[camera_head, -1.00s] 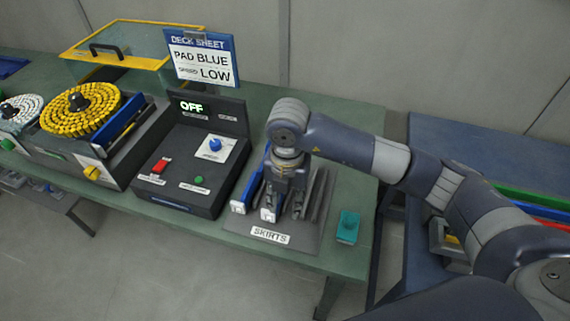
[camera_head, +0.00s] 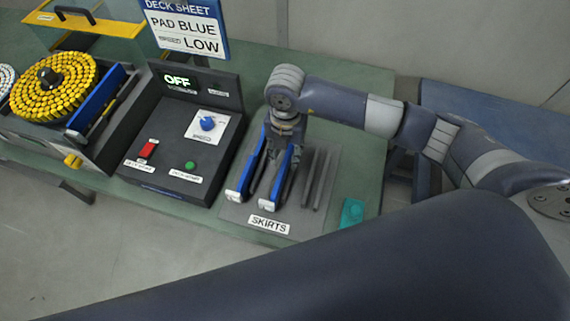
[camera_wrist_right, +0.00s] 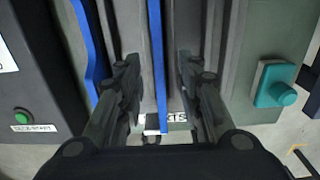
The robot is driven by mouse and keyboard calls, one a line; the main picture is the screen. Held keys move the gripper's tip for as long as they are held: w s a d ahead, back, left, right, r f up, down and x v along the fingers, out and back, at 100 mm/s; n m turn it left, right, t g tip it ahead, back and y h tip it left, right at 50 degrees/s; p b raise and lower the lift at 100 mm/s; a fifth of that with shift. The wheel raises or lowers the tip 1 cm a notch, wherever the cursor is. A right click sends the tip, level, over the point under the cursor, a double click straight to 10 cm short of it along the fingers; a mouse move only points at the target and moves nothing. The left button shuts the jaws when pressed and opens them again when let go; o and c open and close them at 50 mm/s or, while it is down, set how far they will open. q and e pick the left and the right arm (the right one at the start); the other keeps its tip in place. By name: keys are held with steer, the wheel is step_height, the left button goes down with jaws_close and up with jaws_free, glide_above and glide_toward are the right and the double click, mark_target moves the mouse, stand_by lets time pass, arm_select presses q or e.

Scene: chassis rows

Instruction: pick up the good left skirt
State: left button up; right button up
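Two blue skirts with white ends stand side by side in the grey rack (camera_head: 232,213) labelled SKIRTS: a left skirt (camera_head: 247,166) and a right skirt (camera_head: 281,182). I cannot tell which is the good left skirt. My right gripper (camera_head: 277,160) points down over the rack, its fingers partly hidden in the head view. In the wrist view, the right gripper (camera_wrist_right: 157,75) has its fingers apart on either side of one blue skirt (camera_wrist_right: 156,45), with visible gaps. The other blue skirt (camera_wrist_right: 86,45) lies outside the left finger. My left gripper is not in view.
A dark control box (camera_head: 180,132) reading OFF stands left of the rack. Farther left is a machine with a yellow wheel (camera_head: 52,87) and another blue bar (camera_head: 97,97). A teal block (camera_head: 352,212) is right of the rack. My dark arm link crosses the foreground.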

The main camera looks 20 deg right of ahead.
mark_target(285, 161)
step_height(285, 161, down, 4)
steer(key=shift+f+p, duration=0.1)
steer(key=shift+p, duration=0.9)
steer(key=shift+f, duration=0.25)
steer(key=shift+w, duration=0.1)
steer(key=shift+c, duration=1.1)
steer(key=c, duration=0.5)
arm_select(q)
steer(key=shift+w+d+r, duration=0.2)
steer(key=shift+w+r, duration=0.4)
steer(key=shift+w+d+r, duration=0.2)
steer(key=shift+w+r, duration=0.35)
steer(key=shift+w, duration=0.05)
arm_select(e)
jaws_close()
